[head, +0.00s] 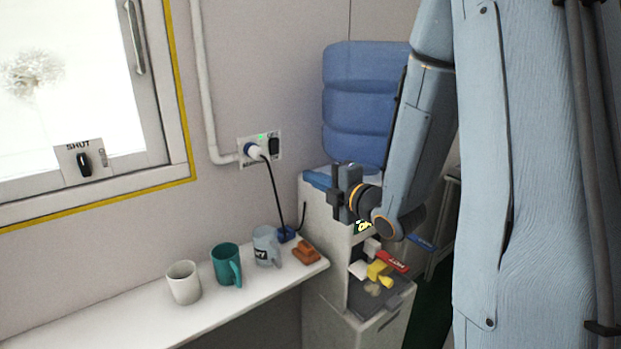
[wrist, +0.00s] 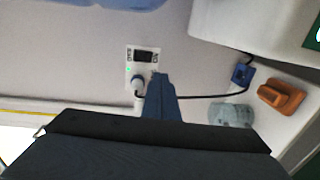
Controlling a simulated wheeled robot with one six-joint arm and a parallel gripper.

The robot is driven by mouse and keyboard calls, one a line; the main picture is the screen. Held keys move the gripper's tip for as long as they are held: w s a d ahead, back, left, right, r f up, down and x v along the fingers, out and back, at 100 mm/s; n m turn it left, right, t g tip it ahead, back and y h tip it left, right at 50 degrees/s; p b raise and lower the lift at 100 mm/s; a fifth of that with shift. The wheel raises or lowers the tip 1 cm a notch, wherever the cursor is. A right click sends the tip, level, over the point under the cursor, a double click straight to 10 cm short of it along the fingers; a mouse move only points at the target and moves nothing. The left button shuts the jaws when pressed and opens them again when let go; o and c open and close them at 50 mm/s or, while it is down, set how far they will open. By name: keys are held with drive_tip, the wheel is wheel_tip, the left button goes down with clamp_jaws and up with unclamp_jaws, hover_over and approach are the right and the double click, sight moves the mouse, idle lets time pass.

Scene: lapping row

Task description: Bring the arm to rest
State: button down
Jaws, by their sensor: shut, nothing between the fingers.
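My gripper (head: 340,190) is at the end of my blue-grey arm, in the middle of the head view. It is in front of the upper part of a pale cabinet-like machine (head: 318,225), above the machine's open bay. The arm hangs down from the upper right and bends at the wrist. The jaws are shut with nothing held. In the wrist view the blue finger (wrist: 160,98) points up toward the wall socket, with the dark gripper body below it. I cannot tell whether the gripper touches the machine.
A white shelf (head: 130,325) holds a white mug (head: 183,283), a teal mug (head: 224,265), a grey mug (head: 265,247) and a brown block (head: 306,253). A black cord runs from the wall socket (head: 259,149) to a blue connector (head: 286,234). A blue padded panel (head: 362,100) is behind my arm.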

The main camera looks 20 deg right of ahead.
drive_tip(key=s+d+f+m+g+h, duration=0.2)
drive_tip(key=s+f+m+g+h, duration=0.45)
drive_tip(key=f+m, duration=0.45)
drive_tip(key=s+a+f+m+g, duration=0.1)
drive_tip(key=s+m+g, duration=0.3)
drive_tip(key=s, duration=0.4)
drive_tip(key=s+a+f+m+g, duration=0.1)
drive_tip(key=s+a+m+g, duration=0.2)
drive_tip(key=s+m, duration=0.4)
drive_tip(key=shift+s+a+f+g+y, duration=0.15)
drive_tip(key=shift+s+a+g+y, duration=0.15)
drive_tip(key=shift+s+g, duration=0.7)
drive_tip(key=shift+s+d+t, duration=0.1)
drive_tip(key=shift+s+t, duration=0.05)
drive_tip(key=shift+t, duration=0.2)
